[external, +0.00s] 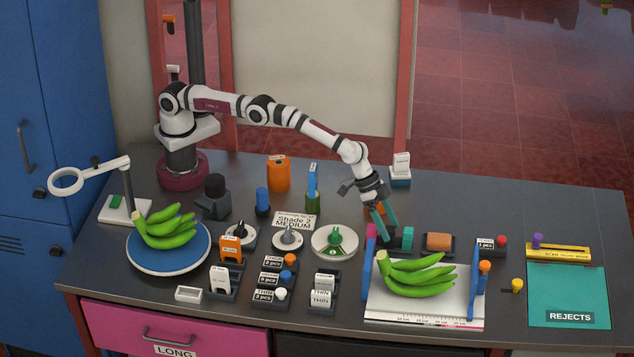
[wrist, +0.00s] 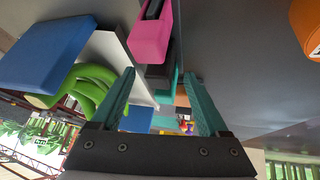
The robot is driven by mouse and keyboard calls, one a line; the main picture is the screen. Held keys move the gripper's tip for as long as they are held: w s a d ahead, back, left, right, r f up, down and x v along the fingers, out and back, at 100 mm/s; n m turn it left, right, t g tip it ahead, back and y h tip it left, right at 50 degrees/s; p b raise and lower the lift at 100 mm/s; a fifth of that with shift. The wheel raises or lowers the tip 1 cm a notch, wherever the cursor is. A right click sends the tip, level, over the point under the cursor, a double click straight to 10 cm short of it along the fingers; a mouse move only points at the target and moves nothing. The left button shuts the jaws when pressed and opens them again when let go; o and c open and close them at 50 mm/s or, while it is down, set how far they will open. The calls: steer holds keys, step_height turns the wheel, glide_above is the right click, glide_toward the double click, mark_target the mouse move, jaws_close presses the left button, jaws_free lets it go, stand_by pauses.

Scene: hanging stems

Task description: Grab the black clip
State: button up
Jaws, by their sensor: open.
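My gripper (external: 385,226) is open, with teal fingers pointing down behind the white board with the green bananas. In the wrist view my gripper (wrist: 159,76) frames a pink block (wrist: 149,42) just beyond its tips, with a teal block behind it. A small black piece (wrist: 154,9) sits at the pink block, partly cut off by the picture edge; it may be the black clip, but I cannot tell for sure. The pink block (external: 372,231) and teal block (external: 408,238) stand close together in the external view. Nothing shows held between the fingers.
A white board (external: 376,307) with blue side pieces (external: 367,273) holds green bananas (external: 418,276) right in front of my gripper. An orange block (external: 438,241) stands to the right. A round white dish (external: 320,242) is to the left. The teal rejects mat (external: 568,285) lies far right.

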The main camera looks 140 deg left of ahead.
jaws_close()
stand_by(0.3)
